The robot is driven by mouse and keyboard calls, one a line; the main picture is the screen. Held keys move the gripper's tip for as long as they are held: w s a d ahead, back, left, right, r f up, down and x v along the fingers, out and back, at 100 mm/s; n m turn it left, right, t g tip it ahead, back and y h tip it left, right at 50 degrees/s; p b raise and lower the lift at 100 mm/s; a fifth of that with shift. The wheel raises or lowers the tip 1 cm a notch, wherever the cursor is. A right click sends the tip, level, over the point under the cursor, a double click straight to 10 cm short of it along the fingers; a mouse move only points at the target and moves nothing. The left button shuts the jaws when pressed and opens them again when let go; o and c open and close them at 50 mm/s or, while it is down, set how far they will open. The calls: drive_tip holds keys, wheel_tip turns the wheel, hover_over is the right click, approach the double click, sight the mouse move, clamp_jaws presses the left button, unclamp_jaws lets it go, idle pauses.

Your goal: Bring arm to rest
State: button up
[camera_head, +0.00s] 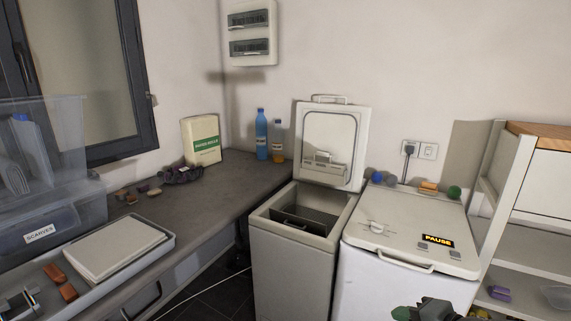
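A dark grey part with a greenish piece at its left, likely my gripper (430,309), shows at the bottom edge, right of centre. It is in front of the right toploader (385,275) and largely cut off by the frame. Its fingers cannot be made out, so I cannot tell whether it is open or shut, or whether it holds the greenish piece. The left toploader (290,262) stands with its lid (331,145) raised against the wall and a dark divided compartment inside. The right toploader's lid (408,228) is down, with a "PAUSE" label on it.
A grey counter (215,195) runs along the left, with a tray (140,257), a "SCARVES" bin (45,225), a paper bag (201,139) and bottles (262,134). Balls and a small orange item (429,186) sit at the back of the right lid. A shelf unit (525,240) stands right.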

drive_tip(key=s+a+r+n+g+h+p, duration=0.3)
drive_tip(key=a+r+n+g+h+p, duration=0.1)
drive_tip(key=n, duration=0.8)
drive_tip(key=a+g+h+p, duration=0.1)
drive_tip(key=a+p, duration=0.1)
drive_tip(key=a, duration=0.1)
drive_tip(key=shift+a+r+g+h, duration=0.15)
drive_tip(key=shift+a+g+h, duration=0.05)
drive_tip(key=shift+g+h, duration=0.2)
drive_tip(key=shift+w, duration=0.15)
idle(0.7)
